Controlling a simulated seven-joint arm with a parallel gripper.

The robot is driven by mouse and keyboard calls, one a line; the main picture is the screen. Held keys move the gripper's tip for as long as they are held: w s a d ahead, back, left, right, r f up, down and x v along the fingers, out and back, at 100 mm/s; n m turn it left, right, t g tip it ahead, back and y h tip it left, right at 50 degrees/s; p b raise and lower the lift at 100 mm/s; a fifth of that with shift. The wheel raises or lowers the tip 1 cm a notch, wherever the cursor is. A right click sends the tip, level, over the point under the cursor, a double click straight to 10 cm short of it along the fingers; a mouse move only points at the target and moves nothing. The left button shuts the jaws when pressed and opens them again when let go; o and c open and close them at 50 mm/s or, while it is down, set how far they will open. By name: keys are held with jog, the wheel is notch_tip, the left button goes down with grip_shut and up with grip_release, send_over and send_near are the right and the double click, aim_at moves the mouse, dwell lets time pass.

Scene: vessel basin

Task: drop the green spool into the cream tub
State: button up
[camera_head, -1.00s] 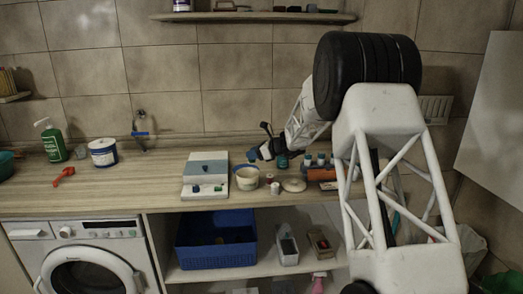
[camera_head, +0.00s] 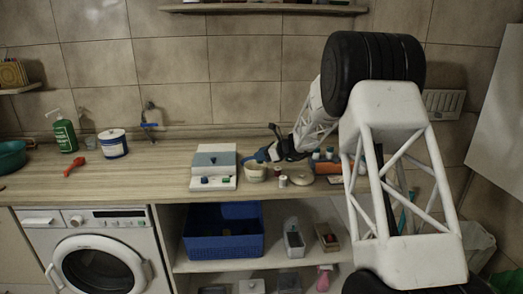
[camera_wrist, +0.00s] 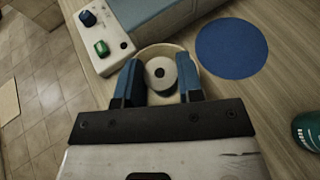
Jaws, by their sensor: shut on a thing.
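In the wrist view, my gripper (camera_wrist: 158,88) is shut on the spool (camera_wrist: 160,74), its blue fingers on either side. The spool shows a pale round end with a dark centre hole; little green shows. The cream tub (camera_wrist: 182,49) is right beneath, its rim around the spool in the picture. How far the spool is above or inside the rim I cannot tell. In the head view, the tub (camera_head: 255,174) stands on the counter, with my gripper (camera_head: 262,157) over it; the spool is not clear there.
A grey-blue box (camera_head: 213,167) with small knobs stands left of the tub. A blue disc (camera_wrist: 232,48) lies beside the tub. A small white cylinder (camera_head: 282,181) and a pale round dish (camera_head: 299,178) are to the right.

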jog(key=shift+f, duration=1.1)
jog(key=o, duration=1)
jog(key=shift+d, duration=0.1)
jog(key=shift+v, duration=3.85)
jog(key=shift+s+r, duration=0.1)
